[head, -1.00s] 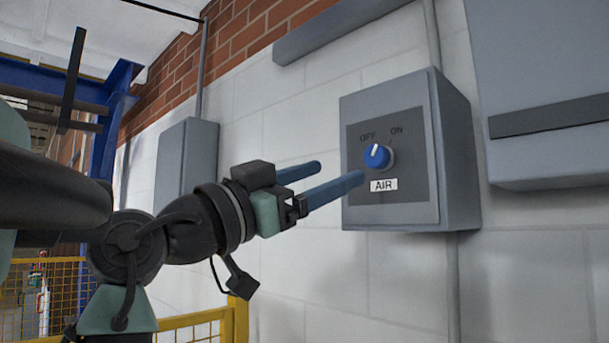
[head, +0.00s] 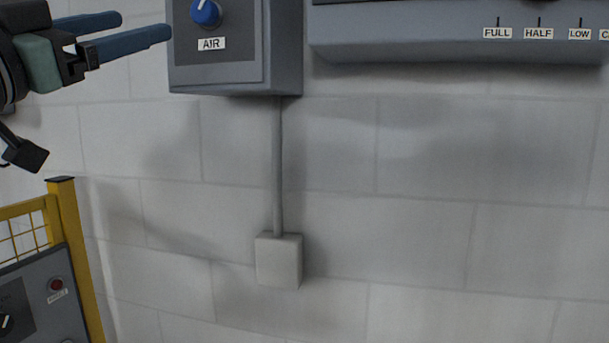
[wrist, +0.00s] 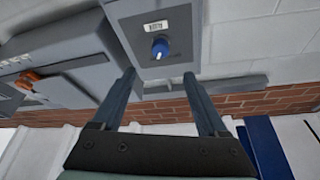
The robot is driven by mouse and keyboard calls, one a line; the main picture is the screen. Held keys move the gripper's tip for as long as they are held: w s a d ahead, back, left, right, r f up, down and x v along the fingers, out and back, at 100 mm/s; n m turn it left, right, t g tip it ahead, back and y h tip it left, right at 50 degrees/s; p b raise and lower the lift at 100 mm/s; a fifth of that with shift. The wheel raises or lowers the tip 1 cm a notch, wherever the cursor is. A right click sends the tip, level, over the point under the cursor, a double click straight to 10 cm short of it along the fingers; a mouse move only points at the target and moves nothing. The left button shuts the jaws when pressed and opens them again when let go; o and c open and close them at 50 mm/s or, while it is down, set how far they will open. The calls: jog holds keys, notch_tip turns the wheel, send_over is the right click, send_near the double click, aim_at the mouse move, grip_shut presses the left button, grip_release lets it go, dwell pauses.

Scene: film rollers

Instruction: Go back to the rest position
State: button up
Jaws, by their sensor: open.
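My gripper (head: 146,34) is at the upper left of the head view, with its two blue fingers apart and nothing between them. The fingertips point at the grey AIR box (head: 236,82) on the wall and end just left of its blue knob (head: 206,13) in the picture. The top of the box and its OFF and ON marks are out of the head view. In the wrist view the blue knob (wrist: 160,48) shows between and beyond the open fingers (wrist: 160,76), apart from them.
A wide grey panel (head: 450,40) labelled FULL, HALF and LOW is right of the AIR box. A conduit (head: 279,165) runs down to a small box (head: 279,260). A yellow fence post (head: 78,260) and a grey control box (head: 45,300) stand lower left. The wall between is bare.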

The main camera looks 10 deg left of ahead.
jog(key=w+d+f+n+t+y, duration=0.1)
jog(key=d+f, duration=0.2)
jog(key=d, duration=0.4)
jog(key=w+d+f+n+t+y, duration=0.1)
jog(key=d+f+n, duration=0.15)
jog(key=d, duration=0.45)
jog(key=s+d+f+n+t+y, duration=0.2)
jog(key=s+d+t, duration=0.1)
jog(key=s+d, duration=0.8)
jog(key=shift+s+d+n+y, duration=0.3)
jog(key=shift+s+n, duration=0.05)
jog(key=shift+s, duration=0.2)
